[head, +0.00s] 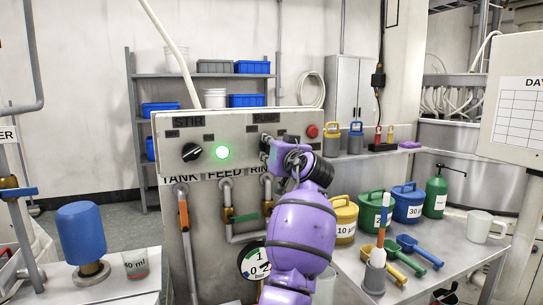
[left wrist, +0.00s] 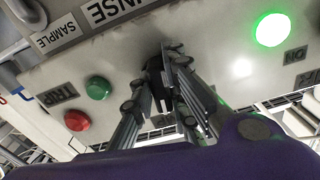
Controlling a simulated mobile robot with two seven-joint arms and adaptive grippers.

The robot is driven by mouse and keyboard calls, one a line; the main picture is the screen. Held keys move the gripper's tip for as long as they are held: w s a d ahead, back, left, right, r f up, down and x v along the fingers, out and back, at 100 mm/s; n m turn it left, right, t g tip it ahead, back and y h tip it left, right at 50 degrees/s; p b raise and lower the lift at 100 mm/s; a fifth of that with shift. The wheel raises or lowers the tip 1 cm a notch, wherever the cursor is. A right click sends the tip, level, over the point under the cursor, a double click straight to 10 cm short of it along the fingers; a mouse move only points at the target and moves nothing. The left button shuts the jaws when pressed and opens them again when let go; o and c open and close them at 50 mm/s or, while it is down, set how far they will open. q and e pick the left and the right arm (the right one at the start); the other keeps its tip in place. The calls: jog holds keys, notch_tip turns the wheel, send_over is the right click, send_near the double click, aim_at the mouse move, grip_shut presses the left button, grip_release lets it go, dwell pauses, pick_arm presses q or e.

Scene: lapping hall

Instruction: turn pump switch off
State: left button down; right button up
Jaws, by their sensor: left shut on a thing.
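The control panel (head: 240,150) is a pale box with a black STIR knob (head: 191,152) at its left and a lit green lamp (head: 222,152) beside it. My left gripper (head: 268,150), on its purple arm, is at the panel under the PUMP label (head: 265,118). In the left wrist view it is shut on the black pump switch (left wrist: 154,72), which the fingers partly cover. In the head view the gripper mostly hides the switch, and its exact setting cannot be read. My right gripper is not in view.
A red button (head: 312,131) is right of my gripper; a green button (left wrist: 98,88) shows in the left wrist view. Pipes with valve handles and a gauge (head: 254,262) are below the panel. The bench at right holds tubs, scoops and a white jug (head: 481,226).

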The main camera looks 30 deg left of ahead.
pick_arm(q)
jog(key=shift+n+b, duration=0.35)
jog(key=shift+n, duration=0.55)
jog(key=c, duration=1.7)
grip_release()
